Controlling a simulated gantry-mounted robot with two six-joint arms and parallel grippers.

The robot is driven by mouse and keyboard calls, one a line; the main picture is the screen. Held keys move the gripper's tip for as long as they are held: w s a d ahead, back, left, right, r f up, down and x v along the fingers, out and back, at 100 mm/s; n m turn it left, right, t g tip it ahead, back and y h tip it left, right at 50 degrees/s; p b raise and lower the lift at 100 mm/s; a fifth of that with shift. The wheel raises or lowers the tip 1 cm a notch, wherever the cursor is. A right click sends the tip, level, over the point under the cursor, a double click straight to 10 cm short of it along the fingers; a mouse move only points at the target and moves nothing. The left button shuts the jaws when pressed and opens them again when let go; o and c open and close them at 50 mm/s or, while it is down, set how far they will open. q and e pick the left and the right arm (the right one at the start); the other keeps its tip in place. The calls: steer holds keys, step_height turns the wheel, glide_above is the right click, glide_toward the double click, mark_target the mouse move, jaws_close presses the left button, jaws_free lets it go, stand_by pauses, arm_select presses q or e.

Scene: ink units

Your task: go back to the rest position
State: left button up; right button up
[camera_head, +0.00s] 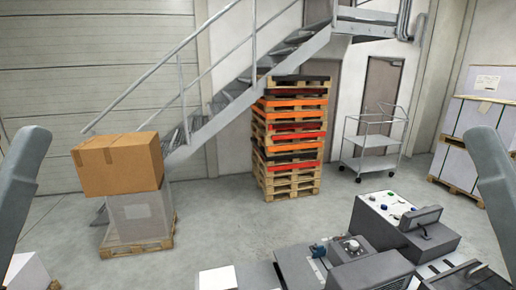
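Part of my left arm (20,182) shows as a grey link at the left edge. Part of my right arm (492,180) shows as a grey link at the right edge. Both links run up and down along the picture's sides and touch nothing that I can see. Neither gripper is in the frame, so their fingers and anything in them are hidden.
A grey machine (375,230) with a control panel stands at the bottom right. A cardboard box (118,165) sits on a wrapped pallet load (140,215) at left. Stacked pallets (290,140), a metal staircase (195,125) and a cart (368,140) stand behind. The middle floor (230,225) is clear.

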arm_select(q)
step_height(320, 180, up, 19)
steer(key=p, duration=1.5)
steer(key=shift+h, duration=0.3)
arm_select(e)
step_height(320, 180, up, 19)
arm_select(q)
steer(key=shift+r, duration=0.1)
arm_select(e)
steer(key=shift+r, duration=0.1)
